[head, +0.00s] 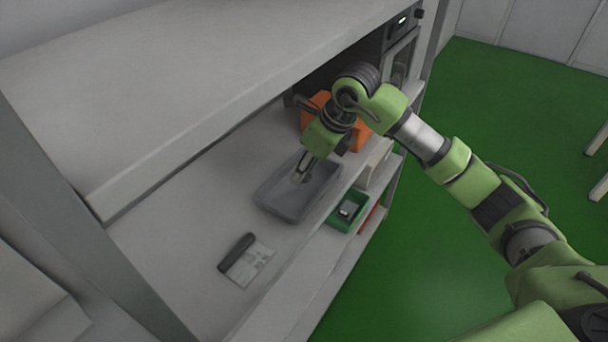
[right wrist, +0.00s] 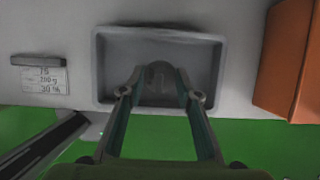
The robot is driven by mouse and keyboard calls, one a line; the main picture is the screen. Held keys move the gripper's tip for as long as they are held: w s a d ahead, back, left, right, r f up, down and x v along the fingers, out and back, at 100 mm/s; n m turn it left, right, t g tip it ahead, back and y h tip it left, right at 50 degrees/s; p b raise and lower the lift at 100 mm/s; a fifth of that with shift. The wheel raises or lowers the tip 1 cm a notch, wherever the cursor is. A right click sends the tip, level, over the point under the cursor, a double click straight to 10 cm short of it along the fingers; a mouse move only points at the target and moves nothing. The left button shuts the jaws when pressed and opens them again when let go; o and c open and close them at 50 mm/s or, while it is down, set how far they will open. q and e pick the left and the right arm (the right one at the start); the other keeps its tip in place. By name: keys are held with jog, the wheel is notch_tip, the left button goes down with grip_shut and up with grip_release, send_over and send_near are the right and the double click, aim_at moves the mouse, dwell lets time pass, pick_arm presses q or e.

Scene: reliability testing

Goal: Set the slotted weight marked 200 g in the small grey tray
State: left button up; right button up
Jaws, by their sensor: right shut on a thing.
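The small grey tray (head: 268,204) lies on the workbench shelf in the head view. It fills the upper middle of the right wrist view (right wrist: 101,70). My right gripper (head: 301,174) points down into the tray. In the right wrist view its two fingertips (right wrist: 158,80) are over the tray's inside, shut on a dark grey rounded slotted weight (right wrist: 159,70). No marking on the weight can be read. I cannot tell whether the weight touches the tray floor. My left gripper is not in view.
A printed card (head: 252,264) with a dark bar (head: 236,252) lies left of the tray; the card (right wrist: 46,80) seems to read 200 g. An orange bin (right wrist: 285,60) stands to the right. An overhead shelf (head: 200,80) hangs above.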

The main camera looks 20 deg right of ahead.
aim_at(299, 187)
jog(key=f, duration=0.1)
jog(key=f+p, duration=0.1)
jog(key=f, duration=0.1)
jog(key=shift+w+a, duration=0.1)
jog(key=shift+a, duration=0.15)
jog(key=shift+f, duration=0.2)
jog(key=shift+f, duration=0.1)
jog(key=shift+f, duration=0.15)
jog(key=o, duration=1.2)
jog(key=shift+o, duration=0.2)
